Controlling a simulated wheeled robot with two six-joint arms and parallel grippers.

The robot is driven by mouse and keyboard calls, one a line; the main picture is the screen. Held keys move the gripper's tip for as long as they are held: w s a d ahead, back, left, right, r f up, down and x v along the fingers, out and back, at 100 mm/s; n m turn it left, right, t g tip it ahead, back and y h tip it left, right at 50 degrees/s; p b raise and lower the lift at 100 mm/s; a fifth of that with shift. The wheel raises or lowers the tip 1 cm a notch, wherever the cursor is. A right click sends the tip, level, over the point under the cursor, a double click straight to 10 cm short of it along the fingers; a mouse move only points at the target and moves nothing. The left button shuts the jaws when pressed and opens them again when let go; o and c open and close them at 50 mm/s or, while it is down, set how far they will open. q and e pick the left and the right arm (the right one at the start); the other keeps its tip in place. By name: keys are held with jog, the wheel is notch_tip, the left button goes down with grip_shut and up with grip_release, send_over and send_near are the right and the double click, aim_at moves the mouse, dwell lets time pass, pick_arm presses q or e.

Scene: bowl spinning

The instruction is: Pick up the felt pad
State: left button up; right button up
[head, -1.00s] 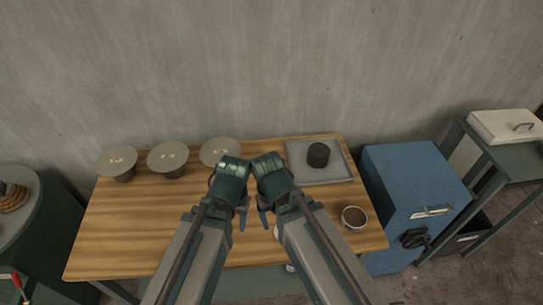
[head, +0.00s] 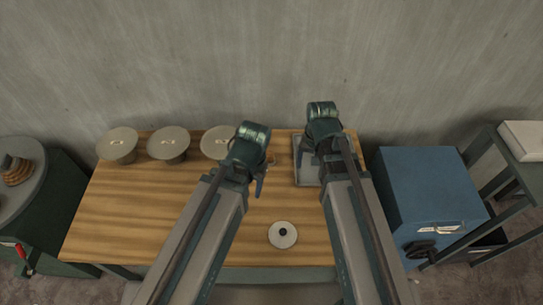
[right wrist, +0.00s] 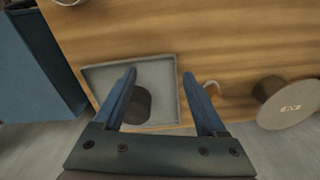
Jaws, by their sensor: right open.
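A dark round block, which I take for the felt pad, stands on a shallow grey tray (head: 306,178) at the table's back right. In the head view my right gripper and arm hide it. In the right wrist view the block (right wrist: 138,106) shows between the fingers, nearer the left one and partly behind it, on the tray (right wrist: 172,122). My right gripper (right wrist: 159,75) is open and empty; in the head view it is over the tray (head: 311,160). My left gripper (head: 258,186) hangs over the middle of the table; its jaw opening is unclear.
Several grey discs on stems (head: 168,143) line the table's back left. A pale disc with a dark centre (head: 283,234) lies near the front. A small hook (right wrist: 212,87) stands beside the tray. A blue cabinet (head: 425,190) is right of the table.

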jog(key=w+a+m, duration=0.3)
jog(key=w+m, duration=0.3)
jog(key=w, duration=0.1)
jog(key=m, duration=0.9)
send_over(270, 154)
pick_arm(q)
jog(key=shift+r, duration=0.15)
pick_arm(e)
jog(key=shift+a+r, duration=0.1)
jog(key=shift+a, duration=0.2)
notch_tip(270, 154, down, 9)
jog(key=b, duration=0.8)
jog(key=shift+r, duration=0.2)
pick_arm(q)
notch_tip(270, 154, down, 9)
jog(key=shift+r, duration=0.15)
jog(key=shift+b, duration=0.3)
notch_tip(270, 154, down, 5)
jog(key=b, duration=0.5)
pick_arm(e)
jog(key=f, duration=0.5)
jog(key=shift+d+f, duration=0.2)
jog(key=shift+d, duration=0.1)
jog(key=shift+r, duration=0.1)
